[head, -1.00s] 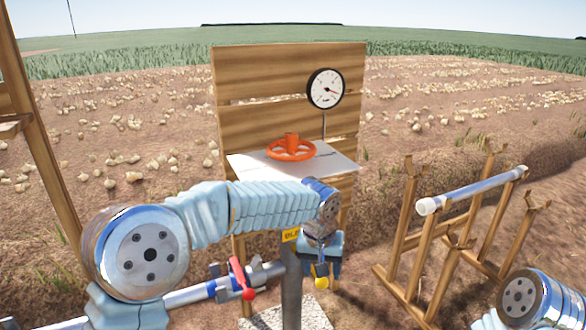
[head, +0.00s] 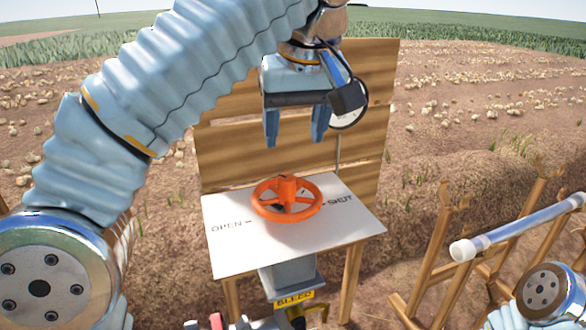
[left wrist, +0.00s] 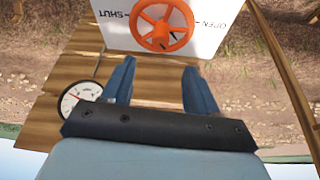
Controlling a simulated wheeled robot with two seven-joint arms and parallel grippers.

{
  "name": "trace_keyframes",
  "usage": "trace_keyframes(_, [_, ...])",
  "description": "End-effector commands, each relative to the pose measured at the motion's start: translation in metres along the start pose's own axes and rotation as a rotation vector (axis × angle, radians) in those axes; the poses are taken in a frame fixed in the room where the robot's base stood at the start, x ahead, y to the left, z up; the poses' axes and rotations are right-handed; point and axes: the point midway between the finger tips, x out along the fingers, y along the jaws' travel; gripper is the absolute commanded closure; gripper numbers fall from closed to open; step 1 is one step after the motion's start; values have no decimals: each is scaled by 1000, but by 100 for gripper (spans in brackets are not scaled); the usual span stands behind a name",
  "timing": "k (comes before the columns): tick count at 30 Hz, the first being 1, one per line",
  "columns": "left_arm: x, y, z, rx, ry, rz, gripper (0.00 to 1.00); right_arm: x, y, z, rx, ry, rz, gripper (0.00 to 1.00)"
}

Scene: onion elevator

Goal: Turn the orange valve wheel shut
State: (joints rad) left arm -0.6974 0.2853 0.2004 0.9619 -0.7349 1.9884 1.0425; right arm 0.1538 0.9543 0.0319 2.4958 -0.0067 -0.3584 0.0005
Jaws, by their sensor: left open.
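The orange valve wheel (head: 287,198) lies flat above a white board marked OPEN on the left and SHUT on the right (head: 225,250). It has a raised orange hub. My left gripper (head: 294,140) hangs above and behind the wheel, fingers pointing down, open and empty, apart from it. In the left wrist view the wheel (left wrist: 163,25) shows beyond the two spread fingertips (left wrist: 160,65). A dark mark shows on the board through the wheel's spokes. Of my right arm only a link shows at the lower right; its gripper is out of view.
A wooden plank panel (head: 235,150) stands behind the board. Its gauge is mostly hidden by my gripper but shows in the left wrist view (left wrist: 80,98).

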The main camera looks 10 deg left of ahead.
Motion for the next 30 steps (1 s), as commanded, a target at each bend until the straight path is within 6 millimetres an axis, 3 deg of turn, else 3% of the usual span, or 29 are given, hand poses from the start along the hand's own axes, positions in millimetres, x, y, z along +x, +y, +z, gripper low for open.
trace_keyframes(5, [20, -2, 0, -3, 0, -5, 42, 0, 0, 0, 0, -1, 0, 57])
trace_keyframes(18, [115, -2, 0, -2, -2, -4, 42, 0, 0, 0, 0, -1, 0, 57])
trace_keyframes(24, [133, -1, 0, -2, -1, -2, 42, 0, 0, 0, 0, 0, 0, 57])
trace_keyframes(30, [136, -1, 0, -1, 0, 0, 42, 0, 0, 0, 0, 0, 0, 57])
